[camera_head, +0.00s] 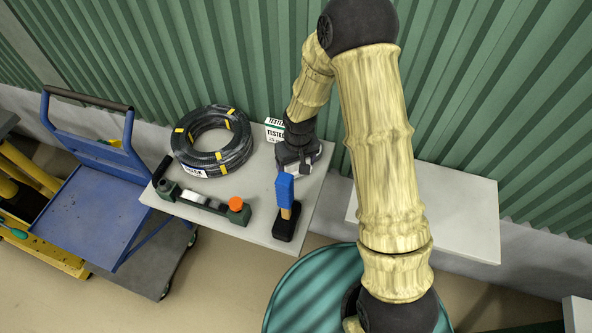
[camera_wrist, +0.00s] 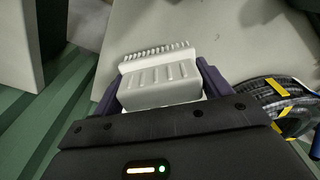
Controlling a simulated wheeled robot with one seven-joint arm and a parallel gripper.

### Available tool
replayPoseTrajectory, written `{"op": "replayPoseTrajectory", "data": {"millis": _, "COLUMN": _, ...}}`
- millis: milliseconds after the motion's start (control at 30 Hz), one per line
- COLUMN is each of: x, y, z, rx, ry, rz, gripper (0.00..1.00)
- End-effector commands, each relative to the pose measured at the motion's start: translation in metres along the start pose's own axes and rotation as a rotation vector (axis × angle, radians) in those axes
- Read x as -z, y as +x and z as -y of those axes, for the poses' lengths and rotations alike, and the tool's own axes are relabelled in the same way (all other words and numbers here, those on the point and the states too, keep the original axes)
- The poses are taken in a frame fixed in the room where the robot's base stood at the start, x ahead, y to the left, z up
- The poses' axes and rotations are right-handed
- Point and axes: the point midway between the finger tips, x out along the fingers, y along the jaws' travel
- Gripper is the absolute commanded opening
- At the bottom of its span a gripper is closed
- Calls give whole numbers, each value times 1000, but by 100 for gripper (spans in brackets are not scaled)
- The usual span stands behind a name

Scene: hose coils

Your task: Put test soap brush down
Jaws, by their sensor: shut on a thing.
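The white soap brush (camera_wrist: 160,85), with a ribbed body and a row of short bristles along its far edge, is held between the two purple fingers of my gripper (camera_wrist: 162,90) in the wrist view. In the head view my gripper (camera_head: 298,157) is low over the back right part of the grey table (camera_head: 240,222). There the brush is mostly hidden by my gripper. I cannot tell whether it touches the tabletop.
A black hose coil (camera_head: 212,142) with yellow bands lies left of my gripper. A box marked TESTED (camera_head: 274,131) stands close behind it. A blue-topped tool (camera_head: 285,190) with a black foot and a green tester (camera_head: 205,203) with an orange knob are at the front.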

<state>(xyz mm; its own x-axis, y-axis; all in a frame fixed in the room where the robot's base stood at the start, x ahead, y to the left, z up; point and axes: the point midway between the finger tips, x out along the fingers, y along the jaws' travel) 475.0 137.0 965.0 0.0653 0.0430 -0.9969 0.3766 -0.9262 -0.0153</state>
Motion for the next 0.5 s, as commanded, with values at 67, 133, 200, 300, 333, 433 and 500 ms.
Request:
{"op": "replayPoseTrajectory", "data": {"millis": 67, "x": -1, "y": 4, "z": 0, "rx": 0, "ry": -1, "rz": 2, "gripper": 44}}
{"op": "replayPoseTrajectory", "data": {"millis": 133, "x": -2, "y": 11, "z": 0, "rx": 0, "ry": -2, "rz": 3, "gripper": 44}}
{"op": "replayPoseTrajectory", "data": {"millis": 200, "x": -3, "y": 20, "z": 0, "rx": 0, "ry": -1, "rz": 5, "gripper": 44}}
{"op": "replayPoseTrajectory", "data": {"millis": 300, "x": -4, "y": 33, "z": 0, "rx": 0, "ry": 0, "rz": 4, "gripper": 44}}
{"op": "replayPoseTrajectory", "data": {"millis": 333, "x": -4, "y": 36, "z": 0, "rx": 0, "ry": -1, "rz": 3, "gripper": 44}}
{"op": "replayPoseTrajectory", "data": {"millis": 433, "x": -4, "y": 41, "z": 0, "rx": 0, "ry": -1, "rz": 2, "gripper": 44}}
{"op": "replayPoseTrajectory", "data": {"millis": 500, "x": -4, "y": 41, "z": -1, "rx": 0, "ry": -1, "rz": 1, "gripper": 44}}
